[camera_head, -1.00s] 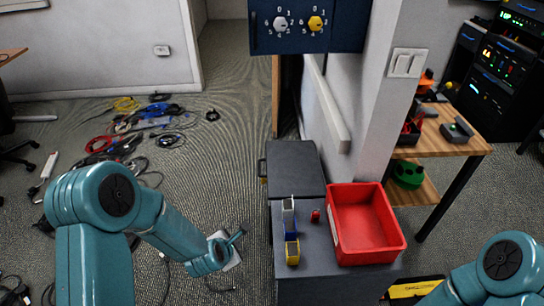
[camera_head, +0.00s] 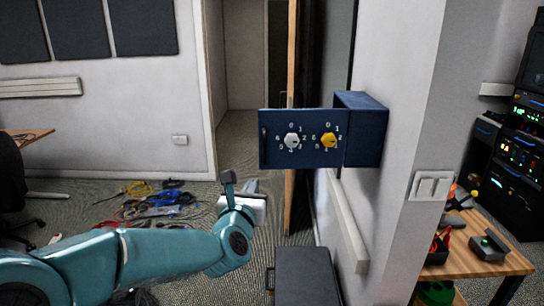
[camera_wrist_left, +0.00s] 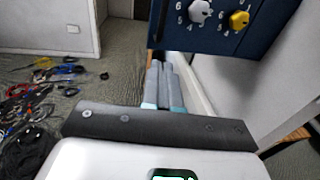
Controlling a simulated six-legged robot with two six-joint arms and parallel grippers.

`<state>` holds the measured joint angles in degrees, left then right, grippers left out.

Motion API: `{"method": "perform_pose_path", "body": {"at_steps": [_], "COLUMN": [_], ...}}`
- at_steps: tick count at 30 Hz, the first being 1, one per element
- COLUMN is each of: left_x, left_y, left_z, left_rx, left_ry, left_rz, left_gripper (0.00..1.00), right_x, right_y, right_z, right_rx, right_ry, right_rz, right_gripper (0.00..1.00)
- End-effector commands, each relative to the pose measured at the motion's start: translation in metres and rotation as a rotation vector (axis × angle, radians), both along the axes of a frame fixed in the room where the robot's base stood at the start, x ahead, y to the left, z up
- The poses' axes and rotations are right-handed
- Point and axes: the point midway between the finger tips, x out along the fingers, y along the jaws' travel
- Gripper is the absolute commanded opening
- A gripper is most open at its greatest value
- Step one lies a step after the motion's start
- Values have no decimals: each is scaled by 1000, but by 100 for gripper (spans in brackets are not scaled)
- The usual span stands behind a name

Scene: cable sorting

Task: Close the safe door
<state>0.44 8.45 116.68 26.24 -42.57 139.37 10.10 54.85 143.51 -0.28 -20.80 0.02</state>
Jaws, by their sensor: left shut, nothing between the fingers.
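The dark blue safe (camera_head: 368,140) is fixed to the wall, right of the middle in the head view. Its door (camera_head: 312,148) stands open, swung out to the left, with a white dial (camera_head: 291,141) and a yellow dial (camera_head: 328,140) facing me. A dark handle (camera_head: 264,145) is on the door's left edge. The door (camera_wrist_left: 220,38) also shows at the top of the left wrist view. My left gripper (camera_head: 228,180) is to the left of the door and lower in the picture. Its fingers are shut and empty (camera_wrist_left: 162,72), apart from the door. My right gripper is out of view.
A dark cabinet (camera_head: 307,278) stands below the safe. A white wall with a switch plate (camera_head: 432,185) and a wooden shelf table (camera_head: 480,262) are to the right. Tangled cables (camera_head: 155,205) lie on the floor at left.

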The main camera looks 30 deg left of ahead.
Motion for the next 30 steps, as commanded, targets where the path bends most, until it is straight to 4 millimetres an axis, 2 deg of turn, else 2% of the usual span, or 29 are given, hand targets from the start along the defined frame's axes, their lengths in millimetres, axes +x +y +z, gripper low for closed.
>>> {"method": "perform_pose_path", "body": {"at_steps": [1,4,8,21,25,30], "left_x": [-4,-6,7,97,115,127], "left_y": [0,1,4,30,35,39], "left_z": [10,18,18,18,17,14], "left_rx": [0,1,1,3,1,2], "left_ry": [-15,-27,-24,-21,-24,-22], "left_rz": [1,1,0,-4,-5,-6], "left_gripper": [0,0,0,0,0,0], "right_x": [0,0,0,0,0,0], "right_y": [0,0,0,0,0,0], "right_z": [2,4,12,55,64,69], "right_rx": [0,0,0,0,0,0], "right_ry": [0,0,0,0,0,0], "right_rz": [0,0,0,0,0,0], "right_gripper": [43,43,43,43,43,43]}}
